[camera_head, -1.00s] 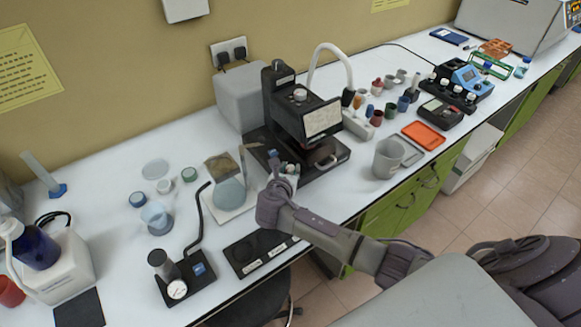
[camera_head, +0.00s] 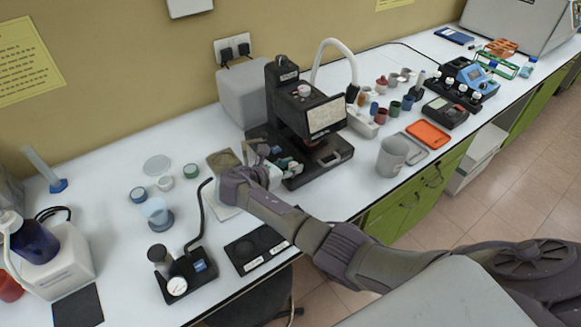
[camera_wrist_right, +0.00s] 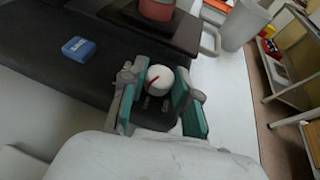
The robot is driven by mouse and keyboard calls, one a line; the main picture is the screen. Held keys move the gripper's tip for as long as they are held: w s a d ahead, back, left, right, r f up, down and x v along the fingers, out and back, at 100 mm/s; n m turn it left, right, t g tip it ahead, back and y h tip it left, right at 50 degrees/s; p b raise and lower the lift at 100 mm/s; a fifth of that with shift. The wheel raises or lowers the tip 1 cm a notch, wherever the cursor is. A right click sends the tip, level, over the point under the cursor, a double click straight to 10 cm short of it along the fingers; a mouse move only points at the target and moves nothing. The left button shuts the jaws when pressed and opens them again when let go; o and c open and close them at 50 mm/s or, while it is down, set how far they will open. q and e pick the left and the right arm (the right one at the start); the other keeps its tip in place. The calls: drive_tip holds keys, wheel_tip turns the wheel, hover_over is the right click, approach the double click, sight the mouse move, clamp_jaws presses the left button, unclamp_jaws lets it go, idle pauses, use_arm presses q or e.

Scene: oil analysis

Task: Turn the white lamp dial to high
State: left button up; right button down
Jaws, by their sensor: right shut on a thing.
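The white lamp dial (camera_wrist_right: 160,78) is a round knob with a red pointer line, low on the front of the black instrument; it shows in the right wrist view. The line slants towards the lower left of that picture. Small white markings are printed below the dial, too small to read. My right gripper (camera_wrist_right: 160,92) is shut on the dial, with a teal-padded finger on each side. In the head view my right gripper (camera_head: 276,162) is at the base of the black instrument (camera_head: 285,105), and the dial is mostly hidden there. My left gripper is not in view.
A blue block (camera_wrist_right: 78,48) sits on the black base beside the dial. A grey mug (camera_head: 391,158) and an orange tray (camera_head: 428,134) stand to the right. A black two-pad plate (camera_head: 257,249) and a gauge device (camera_head: 185,277) lie towards the front edge.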

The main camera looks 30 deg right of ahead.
idle(0.3)
drive_tip(key=c, duration=0.8)
unclamp_jaws()
drive_tip(key=shift+c, duration=0.2)
drive_tip(key=v, duration=0.7)
drive_tip(key=shift+a, duration=0.2)
drive_tip(key=shift+s, duration=0.1)
